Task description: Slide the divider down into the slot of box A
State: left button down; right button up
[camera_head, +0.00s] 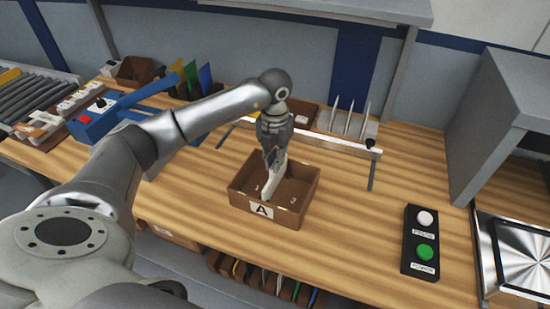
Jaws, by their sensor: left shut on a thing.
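Box A (262,212) is a brown open box with a white "A" label on its front, standing on the wooden table. The divider (273,182) is a pale, thin panel held upright and slightly tilted. My left gripper (273,157) is shut on its upper part, above the box. The divider's lower part reaches between the box walls, near the middle. I cannot tell whether its edges are in the slot. The gripper hides its top, and the box front hides the floor below. My right gripper is not in view.
A pale bar (330,143) on thin legs stands just behind the box. Behind it is a rack with upright pale plates (349,121). A black panel (408,262) with white and green buttons lies at right. The table between box and panel is clear.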

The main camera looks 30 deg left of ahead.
pick_arm(q)
jog(key=shift+f+b, duration=1.2)
jog(key=shift+f, duration=0.45)
jog(key=c, duration=1.5)
grip_release()
notch_tip(320, 180, up, 12)
